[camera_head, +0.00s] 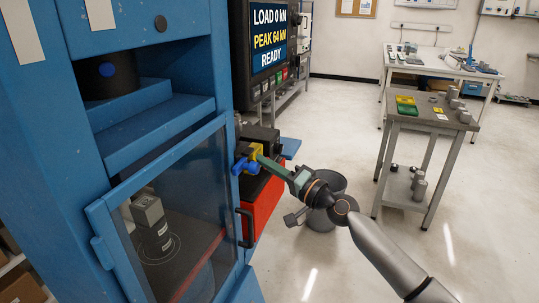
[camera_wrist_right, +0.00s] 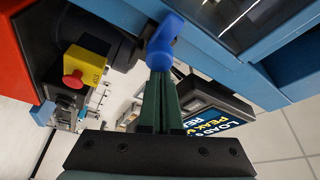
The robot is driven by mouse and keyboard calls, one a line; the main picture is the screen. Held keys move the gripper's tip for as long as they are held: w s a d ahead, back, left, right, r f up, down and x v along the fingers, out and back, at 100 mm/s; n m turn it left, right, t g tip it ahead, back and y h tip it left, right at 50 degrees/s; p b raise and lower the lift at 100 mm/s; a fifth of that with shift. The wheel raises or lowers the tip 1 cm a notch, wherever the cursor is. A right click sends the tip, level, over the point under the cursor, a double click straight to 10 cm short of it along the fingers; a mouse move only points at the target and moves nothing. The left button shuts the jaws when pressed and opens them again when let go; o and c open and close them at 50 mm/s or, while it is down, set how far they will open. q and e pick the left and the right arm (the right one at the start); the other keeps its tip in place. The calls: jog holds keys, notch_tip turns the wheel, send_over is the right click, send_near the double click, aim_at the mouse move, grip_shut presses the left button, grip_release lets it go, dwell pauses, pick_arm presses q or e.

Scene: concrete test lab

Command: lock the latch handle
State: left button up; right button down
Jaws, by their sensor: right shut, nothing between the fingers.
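The latch handle (camera_head: 243,166) is a small blue lever at the right edge of the blue test machine, beside a yellow box. In the right wrist view the blue handle (camera_wrist_right: 166,38) has a rounded end and lies just beyond my fingertips. My right gripper (camera_head: 263,161) reaches in from the right with its green fingers together, their tips at the handle. In the wrist view the fingers (camera_wrist_right: 159,74) are closed with nothing between them; the tips overlap the handle's lower end, and I cannot tell whether they touch. My left gripper is not in view.
The machine's framed glass door (camera_head: 180,215) has a black pull (camera_head: 246,228); a block specimen (camera_head: 150,222) stands behind it. A yellow stop box (camera_wrist_right: 88,65) and red cabinet (camera_head: 268,200) are close by. A display (camera_head: 268,40) hangs above. A grey cart (camera_head: 430,118) stands right.

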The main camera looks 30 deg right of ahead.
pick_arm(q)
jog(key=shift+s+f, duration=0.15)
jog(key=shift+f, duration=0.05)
pick_arm(e)
jog(key=shift+f, duration=0.1)
pick_arm(q)
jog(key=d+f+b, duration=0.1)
jog(key=b, duration=0.1)
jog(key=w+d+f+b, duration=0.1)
jog(key=b, duration=0.1)
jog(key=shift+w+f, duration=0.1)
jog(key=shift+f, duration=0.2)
pick_arm(e)
jog(key=v, duration=1.2)
jog(key=shift+s, duration=0.2)
jog(key=shift+d, duration=0.15)
